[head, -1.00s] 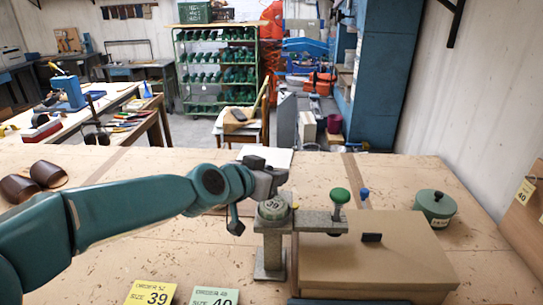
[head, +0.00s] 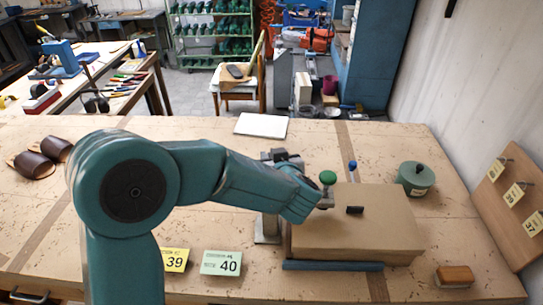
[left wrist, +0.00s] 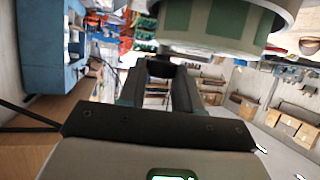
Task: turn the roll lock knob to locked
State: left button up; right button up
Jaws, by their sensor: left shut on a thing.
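The small press (head: 267,228) with a grey metal frame stands on the table, mostly hidden behind my left arm. Its green ball handle (head: 328,177) shows above the end of my forearm. My left gripper (head: 282,157) is at the top of the press, partly hidden by my forearm. In the left wrist view, the fingers close around a small dark knob (left wrist: 160,67), which looks like the roll lock knob. Its turn position cannot be read. A large green round body hangs close above the fingers there. My right gripper is in neither view.
A cardboard-coloured box (head: 370,225) lies right of the press, with a round green tin (head: 416,178) behind it. A brush (head: 455,276) is at front right.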

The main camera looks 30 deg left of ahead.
pick_arm(q)
jog(key=n+g+y, duration=0.1)
jog(key=n+g, duration=0.1)
jog(key=n+g+y, duration=0.1)
jog(key=n+g, duration=0.1)
jog(key=n+g+y, duration=0.1)
jog(key=n+y, duration=0.1)
jog(key=shift+w+d+r+g, duration=0.1)
jog(key=shift+w+d+g, duration=0.1)
jog(key=shift+w+g, duration=0.2)
dwell(0.3)
jog(key=o, duration=1)
jog(key=shift+o, duration=0.2)
jog(key=shift+s, duration=0.1)
